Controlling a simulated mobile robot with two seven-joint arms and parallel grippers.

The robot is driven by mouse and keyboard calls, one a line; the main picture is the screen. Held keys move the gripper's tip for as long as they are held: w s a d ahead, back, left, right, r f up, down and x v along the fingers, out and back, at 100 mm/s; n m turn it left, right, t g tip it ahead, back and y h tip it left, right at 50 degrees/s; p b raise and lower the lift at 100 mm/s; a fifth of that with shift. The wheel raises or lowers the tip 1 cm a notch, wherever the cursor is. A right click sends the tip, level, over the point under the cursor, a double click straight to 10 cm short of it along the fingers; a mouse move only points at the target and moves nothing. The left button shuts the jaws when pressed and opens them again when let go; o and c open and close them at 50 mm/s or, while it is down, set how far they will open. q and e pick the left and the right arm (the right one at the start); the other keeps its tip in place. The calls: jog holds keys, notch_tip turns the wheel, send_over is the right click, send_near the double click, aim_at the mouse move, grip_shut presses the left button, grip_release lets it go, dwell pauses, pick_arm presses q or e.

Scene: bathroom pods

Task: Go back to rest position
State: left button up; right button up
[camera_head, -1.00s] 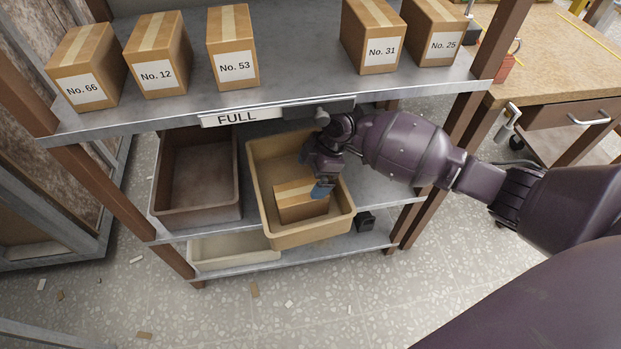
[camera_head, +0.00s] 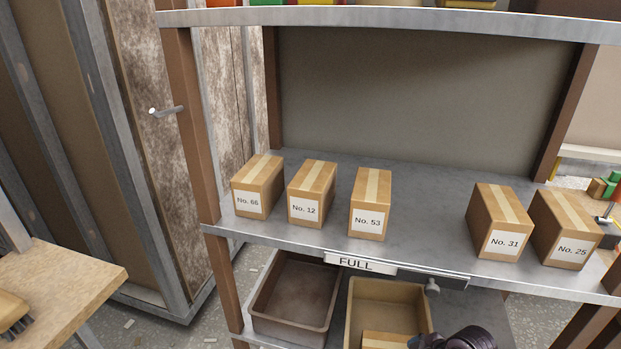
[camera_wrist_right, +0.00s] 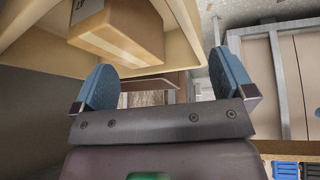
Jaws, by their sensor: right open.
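My right gripper (camera_wrist_right: 163,68) is open in the right wrist view, its two blue fingers wide apart with nothing held between them. A cardboard box (camera_wrist_right: 125,32) lies beyond the fingers in a tan bin (camera_wrist_right: 185,25). In the head view the box (camera_head: 385,340) shows at the bottom edge inside the tan bin (camera_head: 387,291). A dark purple part of my right arm shows beside that bin's right side, and the picture's edge cuts off most of the arm. My left gripper is not in view.
Boxes No. 66 (camera_head: 257,187), No. 12 (camera_head: 311,194), No. 53 (camera_head: 370,204), No. 31 (camera_head: 498,221) and No. 25 (camera_head: 566,230) stand on the grey shelf (camera_head: 427,228). An empty brown bin (camera_head: 295,298) sits below. A wooden table (camera_head: 75,285) stands at left.

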pick_arm(q)
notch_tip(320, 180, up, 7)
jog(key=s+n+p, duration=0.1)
jog(key=p, duration=1)
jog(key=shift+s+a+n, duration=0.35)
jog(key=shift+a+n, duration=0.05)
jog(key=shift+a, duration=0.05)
pick_arm(e)
jog(key=s+d+r+m+t+h, duration=0.1)
jog(key=s+r+m, duration=0.3)
jog(key=s, duration=0.5)
jog(key=s+d+r+m+t+h, duration=0.2)
jog(key=s+r+m+t, duration=0.1)
jog(key=s, duration=0.7)
jog(key=s+d+r+m+t+h, duration=0.1)
jog(key=s+d+r+m+t, duration=0.1)
jog(key=s, duration=0.7)
notch_tip(320, 180, up, 4)
jog(key=m+t, duration=0.1)
jog(key=m, duration=0.1)
jog(key=shift+s+d+f+m+t+h, duration=0.15)
jog(key=shift+s+d+m+t+h, duration=0.15)
jog(key=shift+d+h, duration=0.1)
